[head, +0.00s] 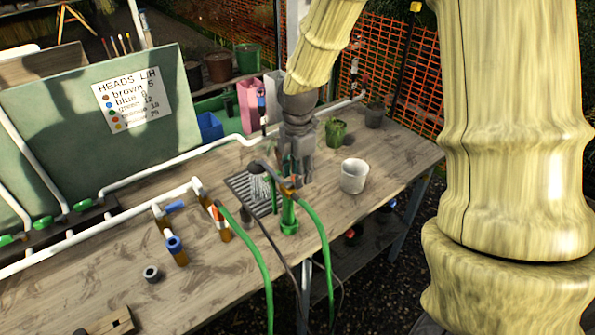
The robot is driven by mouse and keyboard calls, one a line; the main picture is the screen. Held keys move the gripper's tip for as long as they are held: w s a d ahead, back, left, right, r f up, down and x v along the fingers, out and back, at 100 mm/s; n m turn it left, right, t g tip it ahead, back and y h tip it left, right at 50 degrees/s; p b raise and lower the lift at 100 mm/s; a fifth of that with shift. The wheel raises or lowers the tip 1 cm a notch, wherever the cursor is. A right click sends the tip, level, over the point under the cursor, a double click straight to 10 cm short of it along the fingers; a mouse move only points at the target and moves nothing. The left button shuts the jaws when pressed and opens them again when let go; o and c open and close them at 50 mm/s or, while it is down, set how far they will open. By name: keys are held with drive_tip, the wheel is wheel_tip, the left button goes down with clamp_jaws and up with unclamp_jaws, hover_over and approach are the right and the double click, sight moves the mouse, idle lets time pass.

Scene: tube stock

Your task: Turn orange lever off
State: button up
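A small orange lever (287,187) shows on top of the upright green fitting (289,220) at the middle of the bench, where green hoses meet. My gripper (297,179) points down right at this fitting, its fingers close around or beside the lever. The fingers overlap the fitting, so I cannot tell whether they touch the lever or how far apart they are. Another orange-red handle (217,213) sits on a brass valve to the left. A blue handle (174,207) is on the pipe beside it.
A white cup (354,175) stands just right of my gripper. A dark drain grate (240,187) and a shower head (258,185) are to its left. White pipes (100,230) cross the bench (200,290). Green hoses (262,255) hang over the front edge.

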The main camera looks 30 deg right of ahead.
sight(295, 194)
clamp_jaws()
drive_tip(key=m, duration=0.1)
drive_tip(key=m+p, duration=0.1)
drive_tip(key=shift+s+r+m+p, duration=0.15)
drive_tip(key=shift+s+m+p, duration=0.15)
drive_tip(key=shift+s+m, duration=0.1)
drive_tip(key=shift+s+a+m+p, duration=0.45)
drive_tip(key=shift+m+p, duration=0.35)
drive_tip(key=shift+m, duration=1.7)
drive_tip(key=shift+s+a+m+p, duration=0.4)
drive_tip(key=shift+m+p, duration=0.35)
drive_tip(key=shift+m, duration=1.75)
drive_tip(key=shift+s+a+m+p, duration=0.45)
drive_tip(key=shift+m+p, duration=0.35)
drive_tip(key=shift+m, duration=1.7)
drive_tip(key=shift+w+a, duration=0.1)
